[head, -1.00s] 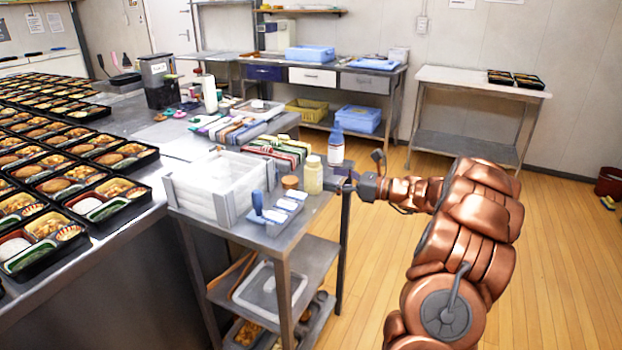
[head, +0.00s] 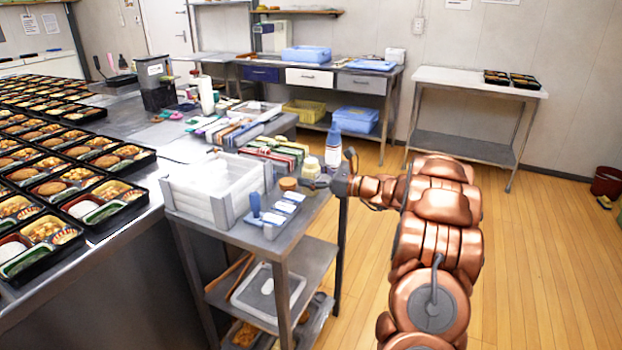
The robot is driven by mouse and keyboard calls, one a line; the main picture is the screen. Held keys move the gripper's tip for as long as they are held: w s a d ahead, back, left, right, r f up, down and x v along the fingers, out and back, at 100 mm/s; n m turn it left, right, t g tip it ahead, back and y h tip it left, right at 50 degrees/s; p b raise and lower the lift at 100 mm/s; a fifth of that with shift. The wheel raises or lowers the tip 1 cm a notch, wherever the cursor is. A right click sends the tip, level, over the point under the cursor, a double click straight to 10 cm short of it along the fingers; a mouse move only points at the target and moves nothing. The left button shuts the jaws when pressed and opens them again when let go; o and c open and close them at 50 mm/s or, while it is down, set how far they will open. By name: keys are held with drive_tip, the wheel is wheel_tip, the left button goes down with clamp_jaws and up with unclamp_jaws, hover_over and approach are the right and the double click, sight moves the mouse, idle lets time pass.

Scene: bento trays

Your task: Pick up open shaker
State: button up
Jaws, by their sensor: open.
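A small jar-shaped shaker (head: 311,168) with pale yellow contents and a light top stands upright near the right edge of the small metal cart (head: 255,245). A short round brown-topped container (head: 288,184) is just left of it. I cannot tell which one is the open shaker. My gripper (head: 325,183) is open at the cart's right edge, right beside the jar and partly in front of it. Its fingers are small and dark, so whether they touch the jar is unclear. A white bottle with a blue cap (head: 333,145) stands just behind my gripper.
A white bin (head: 205,205) and a small holder with blue and white items (head: 272,217) stand on the cart left of the jar. Colourful packets (head: 275,148) lie behind. Bento trays (head: 108,208) fill the left counter.

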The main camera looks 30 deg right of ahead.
drive_tip(key=c, duration=1.3)
wheel_tip(320, 180, up, 10)
idle(0.3)
drive_tip(key=o, duration=0.6)
